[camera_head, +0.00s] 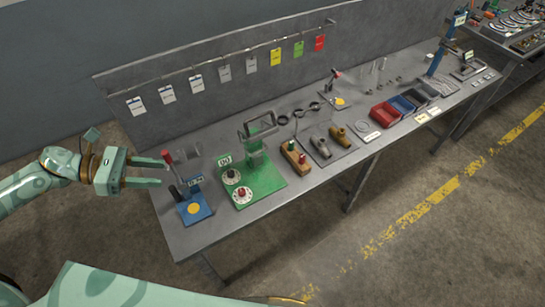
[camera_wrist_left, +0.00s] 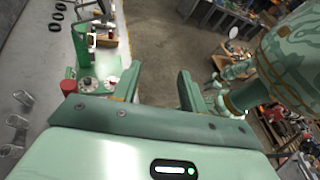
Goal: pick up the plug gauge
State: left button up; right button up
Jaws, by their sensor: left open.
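My left gripper (camera_head: 163,172) is open at the left end of the workbench, its fingertips beside a red-topped post (camera_head: 168,157). It also shows in the left wrist view (camera_wrist_left: 158,70), with nothing between its fingers. A wooden block (camera_head: 299,161) stands near the bench's front edge, with small upright red-topped and green-topped pieces on it. These look like gauges, but I cannot tell for certain which thing is the plug gauge. The block is well to the right of my gripper, beyond the green fixture.
A blue stand (camera_head: 195,210) with a yellow disc sits close to my left gripper. A green fixture (camera_head: 266,184) with white dials stands right of it. Farther right are brown fittings on a grey plate (camera_head: 345,148) and red and blue bins (camera_head: 385,115). A backboard carries coloured tags.

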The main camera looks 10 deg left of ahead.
aim_at(302, 156)
jog(key=i, duration=1)
